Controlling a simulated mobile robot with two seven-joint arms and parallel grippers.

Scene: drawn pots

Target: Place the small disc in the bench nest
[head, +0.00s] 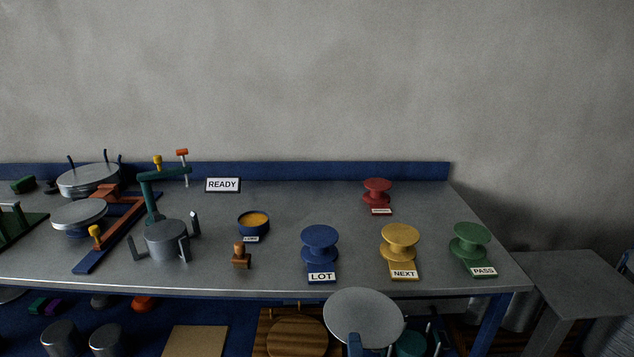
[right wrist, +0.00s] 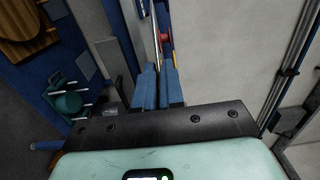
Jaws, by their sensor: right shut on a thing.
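A round grey disc (head: 363,315) is in front of the bench's front edge, its flat face turned toward the head camera. My right gripper (head: 354,341) is shut on the disc's lower rim, its blue fingertips (right wrist: 158,88) also showing in the right wrist view. There the disc (right wrist: 156,38) is seen nearly edge-on. A grey round holder with upright prongs (head: 166,240), which looks like the bench nest, stands on the bench at left, apart from the disc; its top looks bare. My left gripper is not in view.
A blue LOT stand (head: 319,240), yellow NEXT stand (head: 399,240) and green PASS stand (head: 469,240) line the bench front. A stamp (head: 241,257) and an orange-filled bowl (head: 253,222) stand right of the prong holder. A green post with an arm (head: 152,195) rises behind it.

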